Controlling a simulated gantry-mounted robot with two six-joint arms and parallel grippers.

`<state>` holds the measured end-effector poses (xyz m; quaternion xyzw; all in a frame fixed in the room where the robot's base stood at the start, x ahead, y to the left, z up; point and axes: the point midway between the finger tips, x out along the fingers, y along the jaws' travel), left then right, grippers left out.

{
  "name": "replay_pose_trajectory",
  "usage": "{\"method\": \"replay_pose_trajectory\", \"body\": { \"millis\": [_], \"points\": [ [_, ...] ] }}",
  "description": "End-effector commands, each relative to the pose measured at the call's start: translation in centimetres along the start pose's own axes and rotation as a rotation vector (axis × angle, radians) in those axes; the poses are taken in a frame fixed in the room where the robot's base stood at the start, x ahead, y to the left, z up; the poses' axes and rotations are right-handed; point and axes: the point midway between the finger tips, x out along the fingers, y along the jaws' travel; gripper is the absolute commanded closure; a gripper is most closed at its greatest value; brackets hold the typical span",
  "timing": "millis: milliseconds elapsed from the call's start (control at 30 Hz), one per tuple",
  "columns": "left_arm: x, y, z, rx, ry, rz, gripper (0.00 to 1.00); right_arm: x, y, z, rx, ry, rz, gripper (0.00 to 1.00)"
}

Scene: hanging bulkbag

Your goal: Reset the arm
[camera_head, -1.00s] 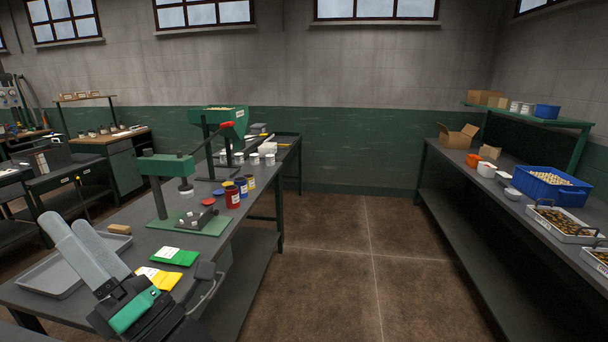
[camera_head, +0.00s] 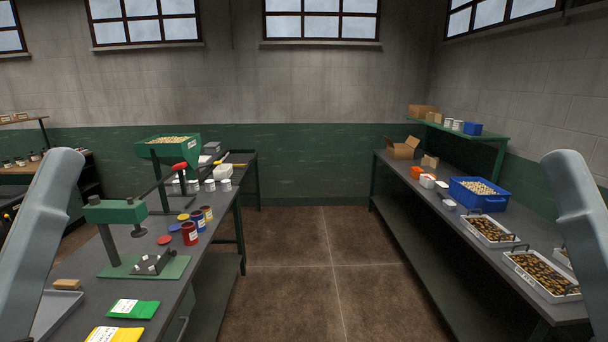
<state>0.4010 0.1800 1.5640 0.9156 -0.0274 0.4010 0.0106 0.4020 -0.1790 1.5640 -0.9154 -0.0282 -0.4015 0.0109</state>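A light grey link of my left arm (camera_head: 45,235) stands tilted along the left edge of the head view, its top leaning inward. A matching link of my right arm (camera_head: 582,230) rises along the right edge. Neither gripper shows in this view, so their fingers and anything in them are hidden. No part of either arm that I can see touches a bench.
The left bench (camera_head: 215,232) carries a green press (camera_head: 115,212), a green hopper (camera_head: 168,148), cans, and green (camera_head: 134,308) and yellow packets. The right bench (camera_head: 402,172) holds a blue crate (camera_head: 478,203) and trays (camera_head: 541,285). The floor between (camera_head: 290,250) is clear.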

Motion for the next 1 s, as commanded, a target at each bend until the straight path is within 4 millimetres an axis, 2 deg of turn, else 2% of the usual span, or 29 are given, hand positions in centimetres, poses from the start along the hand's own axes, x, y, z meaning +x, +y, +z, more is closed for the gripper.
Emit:
{"method": "replay_pose_trajectory", "body": {
  "millis": [33, 100, 300, 400, 500, 633, 1000],
  "points": [
    [3.6, 0.0, -3.3, 0.000, 0.000, 0.000, 0.25, 3.6, 0.0, -3.3, 0.000, 0.000, 0.000, 0.25],
    [6.2, 0.0, -5.7, -0.001, 0.000, 0.001, 0.25, 6.2, 0.0, -5.7, 0.000, 0.000, 0.000, 0.25],
    [13.5, 0.0, -12.4, -0.001, 0.000, 0.001, 0.25, 13.5, 0.1, -12.4, 0.000, 0.000, 0.000, 0.25],
    [16.6, 0.0, -15.3, -0.001, 0.000, 0.001, 0.25, 16.6, 0.1, -15.3, 0.000, 0.000, 0.000, 0.25],
    [18.7, 0.0, -17.2, -0.001, 0.000, 0.001, 0.25, 18.7, 0.1, -17.2, 0.000, 0.000, 0.000, 0.25],
    [19.7, 0.0, -18.1, -0.001, 0.000, 0.001, 0.25, 19.7, 0.1, -18.1, 0.000, -0.001, 0.000, 0.25],
    [19.4, 0.0, -17.9, -0.001, 0.000, 0.001, 0.25, 19.4, 0.1, -17.9, 0.000, -0.001, 0.000, 0.25]
  ]
}}
